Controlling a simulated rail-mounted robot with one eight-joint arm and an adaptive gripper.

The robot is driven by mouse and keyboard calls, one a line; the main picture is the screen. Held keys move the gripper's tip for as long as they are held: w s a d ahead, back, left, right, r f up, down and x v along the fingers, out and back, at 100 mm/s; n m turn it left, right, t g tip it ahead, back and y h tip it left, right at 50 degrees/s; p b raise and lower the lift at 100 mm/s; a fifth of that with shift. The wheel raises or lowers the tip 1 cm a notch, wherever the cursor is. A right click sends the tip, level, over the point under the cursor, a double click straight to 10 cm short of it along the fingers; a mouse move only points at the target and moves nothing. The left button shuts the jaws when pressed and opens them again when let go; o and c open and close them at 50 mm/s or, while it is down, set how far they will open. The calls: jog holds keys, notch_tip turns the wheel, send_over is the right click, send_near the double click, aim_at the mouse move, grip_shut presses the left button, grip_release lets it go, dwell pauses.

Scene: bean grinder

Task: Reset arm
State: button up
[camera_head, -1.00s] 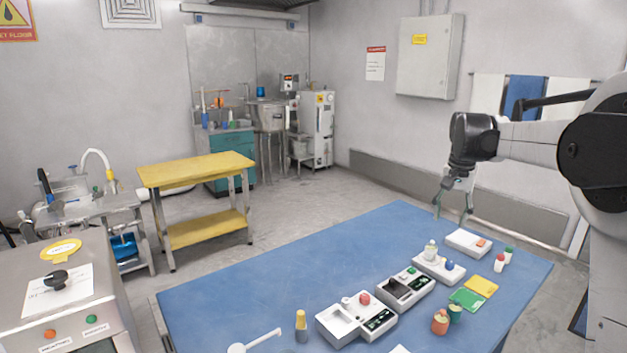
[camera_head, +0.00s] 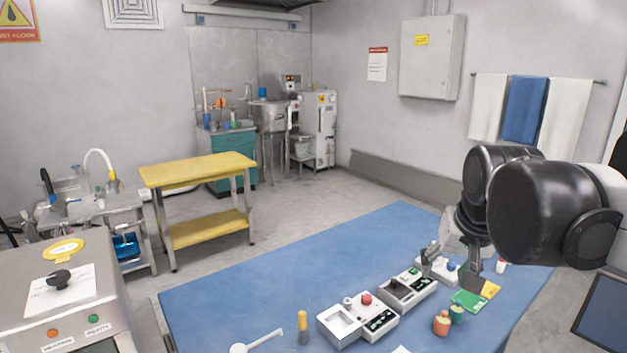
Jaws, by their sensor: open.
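My gripper (camera_head: 450,272) hangs from my arm at the right, pointing down above the right part of the blue table (camera_head: 260,275). Its fingers are apart, and I see nothing between them. It stands in front of a white tray with a blue-topped item (camera_head: 451,266) and partly hides it.
White boxes, one with a red knob (camera_head: 366,299), stand along the table's front. Near them are a green card (camera_head: 468,300), an orange jar (camera_head: 441,323) and a yellow-topped bottle (camera_head: 303,322). The table's left and back are clear. A grey machine (camera_head: 60,285) stands left.

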jog(key=s+a+f+n+t, duration=0.1)
jog(key=s+f, duration=0.3)
jog(key=s, duration=0.2)
jog(key=s+a+f+n+t, duration=0.1)
jog(key=s+a+f, duration=0.1)
jog(key=s+f, duration=0.2)
jog(key=s, duration=0.3)
jog(key=shift+a+f, duration=0.2)
jog(key=shift+a, duration=0.1)
